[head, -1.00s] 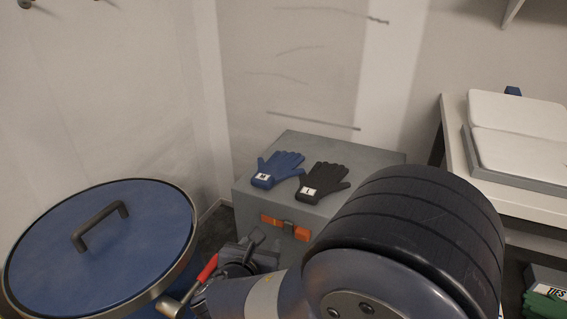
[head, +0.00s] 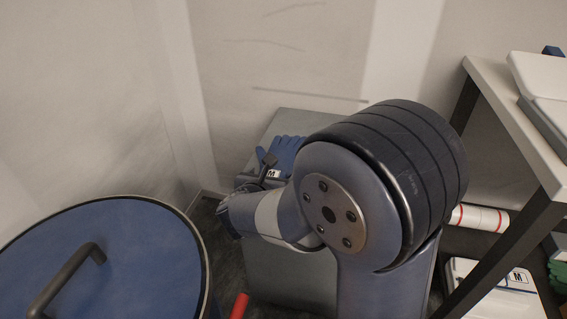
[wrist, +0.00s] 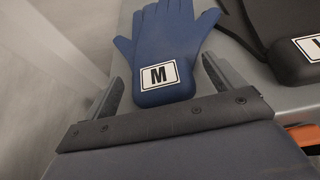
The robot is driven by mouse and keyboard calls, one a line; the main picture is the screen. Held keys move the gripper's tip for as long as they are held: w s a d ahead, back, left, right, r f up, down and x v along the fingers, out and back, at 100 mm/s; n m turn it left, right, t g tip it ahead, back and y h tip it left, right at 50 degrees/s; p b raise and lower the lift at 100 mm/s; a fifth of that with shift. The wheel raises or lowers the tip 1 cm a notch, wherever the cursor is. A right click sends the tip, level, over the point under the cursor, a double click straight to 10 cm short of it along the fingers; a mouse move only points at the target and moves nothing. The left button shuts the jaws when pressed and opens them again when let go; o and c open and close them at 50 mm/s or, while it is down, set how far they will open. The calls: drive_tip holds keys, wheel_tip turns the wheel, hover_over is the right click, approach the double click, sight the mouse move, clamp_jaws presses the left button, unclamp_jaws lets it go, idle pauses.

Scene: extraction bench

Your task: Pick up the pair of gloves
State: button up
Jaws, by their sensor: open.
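A blue glove pair (head: 288,148) with a white "M" label lies on the grey case (head: 282,122). It also shows in the wrist view (wrist: 165,42), fingers pointing away. A black pair (wrist: 285,22) with a partly cut-off label lies to its right; my arm hides it in the head view. My gripper (wrist: 162,70) is open. Its two fingers stand either side of the blue pair's labelled cuff, with gaps visible; I cannot tell its height above the case. In the head view my gripper (head: 262,168) is at the blue pair's near edge.
A blue-lidded drum (head: 140,235) with a handle stands at left. A white bench (head: 510,120) at right bears a pale padded object. Under it are a red-striped roll (head: 480,218), a white "M" labelled item (head: 490,290) and green gloves (head: 557,275). Walls close in behind the case.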

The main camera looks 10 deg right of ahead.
drive_tip(key=shift+w, duration=0.15)
drive_tip(key=c, duration=1.1)
